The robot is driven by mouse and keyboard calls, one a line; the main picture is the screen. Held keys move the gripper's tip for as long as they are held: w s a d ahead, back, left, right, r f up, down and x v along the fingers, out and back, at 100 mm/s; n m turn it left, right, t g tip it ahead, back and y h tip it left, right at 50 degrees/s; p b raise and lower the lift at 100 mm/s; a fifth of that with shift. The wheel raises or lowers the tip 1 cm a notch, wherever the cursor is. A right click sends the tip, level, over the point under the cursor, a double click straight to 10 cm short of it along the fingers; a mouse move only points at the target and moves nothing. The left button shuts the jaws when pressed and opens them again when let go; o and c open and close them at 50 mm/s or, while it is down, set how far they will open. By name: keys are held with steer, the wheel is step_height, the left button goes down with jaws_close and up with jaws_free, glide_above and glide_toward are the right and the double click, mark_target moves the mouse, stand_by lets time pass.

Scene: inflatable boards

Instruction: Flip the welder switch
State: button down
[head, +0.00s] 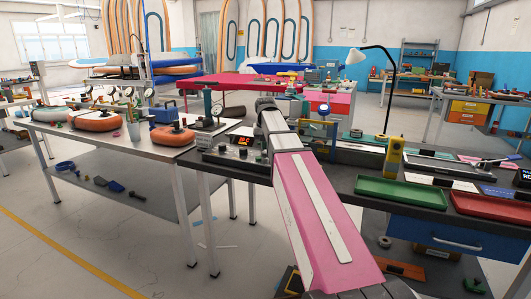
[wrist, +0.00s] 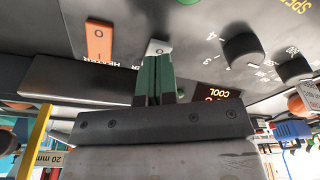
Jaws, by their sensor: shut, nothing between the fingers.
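The welder's control panel fills the upper part of the wrist view, seen upside down. In the head view the welder (head: 229,155) stands on the dark bench, and my arm hides the switches and fingertips.
A green tray (head: 402,191), a red tray (head: 490,205) and a desk lamp (head: 384,137) are on the bench right of my arm.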

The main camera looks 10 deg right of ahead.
mark_target(265, 152)
steer(key=shift+f, duration=0.8)
stand_by(0.4)
steer(key=shift+r, duration=3.55)
